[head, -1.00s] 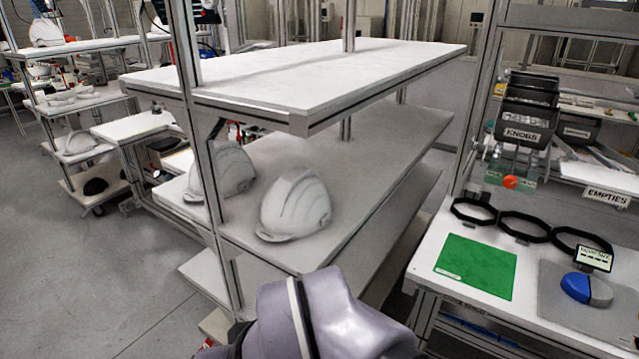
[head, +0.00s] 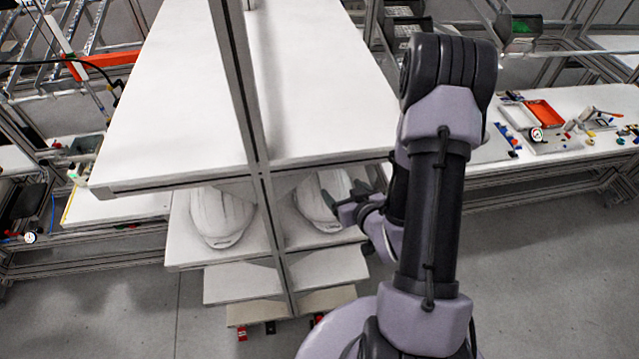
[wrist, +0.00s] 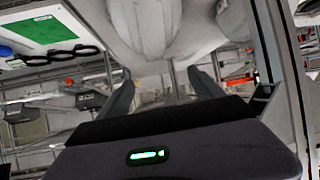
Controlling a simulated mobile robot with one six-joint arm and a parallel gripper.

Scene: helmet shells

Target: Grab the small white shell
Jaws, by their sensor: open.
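Two white helmet shells sit on the middle shelf, under the top board, in the head view. One shell (head: 221,214) is left of the upright post and the other shell (head: 316,203) is right of it. Which one is the smaller I cannot tell for sure. My gripper (head: 345,209) is at the right shell's right side, partly hiding it; contact is unclear. In the wrist view my gripper (wrist: 163,88) is open with nothing between its fingers. A white shell (wrist: 143,24) hangs at the top of that upside-down view, beyond the fingers, with another (wrist: 232,20) to its right.
The upright post (head: 247,110) stands between the two shells. The top board (head: 310,90) overhangs them closely. Lower shelf boards (head: 243,283) lie beneath. A workbench (head: 572,151) with a red tray (head: 544,113) and small parts stands at the right. The floor at right is clear.

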